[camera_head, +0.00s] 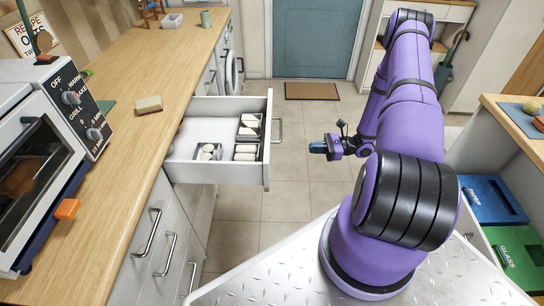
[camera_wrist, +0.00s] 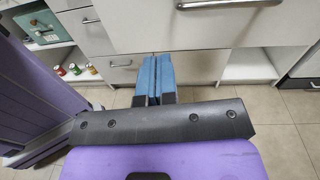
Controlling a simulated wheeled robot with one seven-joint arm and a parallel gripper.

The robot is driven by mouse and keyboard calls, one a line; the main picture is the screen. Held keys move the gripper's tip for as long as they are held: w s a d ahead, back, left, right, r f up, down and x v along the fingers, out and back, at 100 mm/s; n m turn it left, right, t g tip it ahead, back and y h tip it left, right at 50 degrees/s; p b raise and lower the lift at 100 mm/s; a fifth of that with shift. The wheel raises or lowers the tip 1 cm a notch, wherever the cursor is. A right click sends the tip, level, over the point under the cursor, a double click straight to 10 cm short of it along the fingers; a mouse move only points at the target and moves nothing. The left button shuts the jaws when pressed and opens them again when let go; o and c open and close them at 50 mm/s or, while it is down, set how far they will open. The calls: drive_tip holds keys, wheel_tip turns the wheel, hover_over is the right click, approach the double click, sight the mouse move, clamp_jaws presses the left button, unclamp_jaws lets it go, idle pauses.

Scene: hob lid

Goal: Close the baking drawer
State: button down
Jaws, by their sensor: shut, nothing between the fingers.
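The open drawer (camera_head: 268,140) sticks out of the counter on the left in the head view. It is white and holds small trays with pale items. Its bar handle (camera_head: 279,130) is on the front panel. My gripper (camera_head: 318,147) is to the right of that front, over the floor, apart from it, with its fingers pointing left. In the wrist view the blue fingertips (camera_wrist: 152,75) are together and empty. A white front panel (camera_wrist: 200,25) with a bar handle (camera_wrist: 228,4) lies ahead of them; I cannot tell surely whether it is the open drawer's.
The wooden counter (camera_head: 150,80) carries a toaster oven (camera_head: 40,150) and a sponge-like block (camera_head: 148,105). Shut drawers (camera_head: 150,240) are below it. Clear tiled floor (camera_head: 290,190) lies between the drawer and my arm. Blue (camera_head: 490,198) and green bins (camera_head: 520,250) stand at right.

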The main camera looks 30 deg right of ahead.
drive_tip(key=w+a+f, duration=0.1)
drive_tip(key=w+a, duration=0.2)
drive_tip(key=a, duration=0.3)
drive_tip(key=w+a+f+m+t, duration=0.1)
drive_tip(key=w+a, duration=0.3)
drive_tip(key=a, duration=0.2)
drive_tip(key=shift+f, duration=0.4)
hover_over(183, 152)
drive_tip(key=s, duration=0.6)
drive_tip(key=shift+w+a, duration=0.1)
drive_tip(key=shift+a, duration=0.1)
drive_tip(key=shift+w+a+r, duration=0.1)
drive_tip(key=shift+w+a, duration=0.05)
drive_tip(key=shift+a, duration=0.1)
drive_tip(key=shift+a+r, duration=0.1)
